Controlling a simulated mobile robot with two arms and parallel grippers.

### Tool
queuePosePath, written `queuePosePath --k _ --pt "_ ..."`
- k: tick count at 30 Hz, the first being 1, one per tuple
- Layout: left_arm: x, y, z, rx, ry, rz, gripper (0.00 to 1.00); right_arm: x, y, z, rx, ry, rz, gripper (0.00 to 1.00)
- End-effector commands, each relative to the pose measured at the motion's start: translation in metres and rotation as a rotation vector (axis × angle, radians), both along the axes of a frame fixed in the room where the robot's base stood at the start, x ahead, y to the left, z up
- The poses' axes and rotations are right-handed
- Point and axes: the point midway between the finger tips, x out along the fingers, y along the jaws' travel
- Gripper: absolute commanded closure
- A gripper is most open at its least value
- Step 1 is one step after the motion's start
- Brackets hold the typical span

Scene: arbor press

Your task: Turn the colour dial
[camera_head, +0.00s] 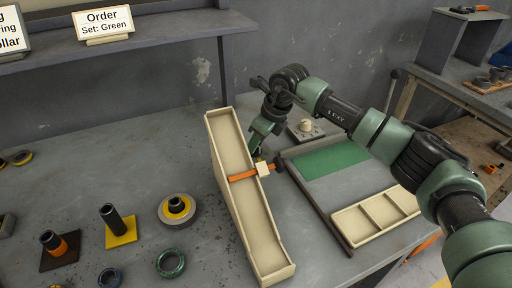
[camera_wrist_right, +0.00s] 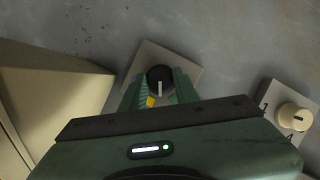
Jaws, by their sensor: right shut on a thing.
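The colour dial shows in the right wrist view as a black knob (camera_wrist_right: 160,78) with a white pointer line, on a light square plate (camera_wrist_right: 150,57). My right gripper (camera_wrist_right: 160,88) is shut on the knob, with a green finger on each side. In the head view my right gripper (camera_head: 256,150) points down just behind the cream chute, and the dial is hidden there. A sign (camera_head: 104,23) on the shelf reads "Order Set: Green". My left gripper is not in view.
A cream chute (camera_head: 237,146) with an orange band stands left of my right gripper. A second, cream knob (camera_wrist_right: 292,117) on a numbered plate is close by on the right. A green mat (camera_head: 330,160) and a divided tray (camera_head: 376,217) lie further right. Collars and posts stand at left.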

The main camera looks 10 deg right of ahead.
Motion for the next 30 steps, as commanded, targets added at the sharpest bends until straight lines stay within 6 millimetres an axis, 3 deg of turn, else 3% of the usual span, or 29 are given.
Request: queuePosePath --k 15,30 --pt "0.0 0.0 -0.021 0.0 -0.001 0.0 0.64 0.004 -0.003 0.0 0.0 -0.001 0.426 1.0" --pt "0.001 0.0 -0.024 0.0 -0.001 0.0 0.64 0.005 -0.003 0.001 -0.001 -0.004 0.581 1.0"
